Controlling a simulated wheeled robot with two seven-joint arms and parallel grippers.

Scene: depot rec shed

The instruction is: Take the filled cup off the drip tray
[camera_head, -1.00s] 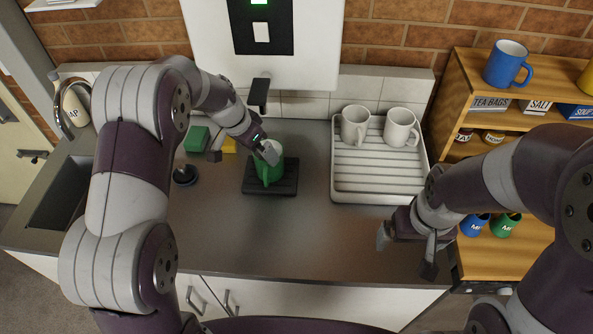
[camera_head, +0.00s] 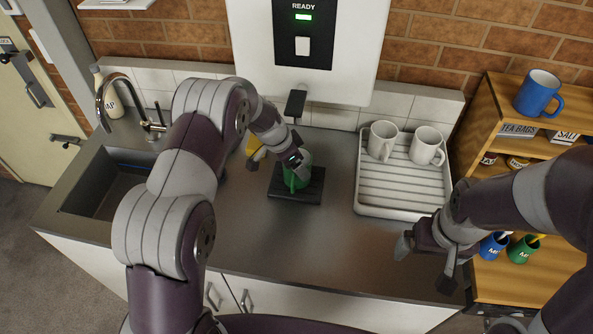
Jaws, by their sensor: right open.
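The green cup (camera_head: 295,179) stands upright on the dark drip tray (camera_head: 309,196), below the spout of the white wall dispenser. I cannot see what is in it. My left gripper (camera_head: 279,158) is at the cup from above and behind left. Its fingers look spread, one to the left of the cup and one over the cup's rim, hiding part of it. I cannot tell whether that finger touches the cup. My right gripper (camera_head: 425,262) is open and empty, above the counter's front right part, in front of the dish rack.
The white dish rack (camera_head: 395,213) holds two white mugs (camera_head: 382,141). A wooden shelf (camera_head: 487,110) with a blue mug (camera_head: 538,92) stands at right. The sink (camera_head: 100,190) is at left. The counter's front middle is clear.

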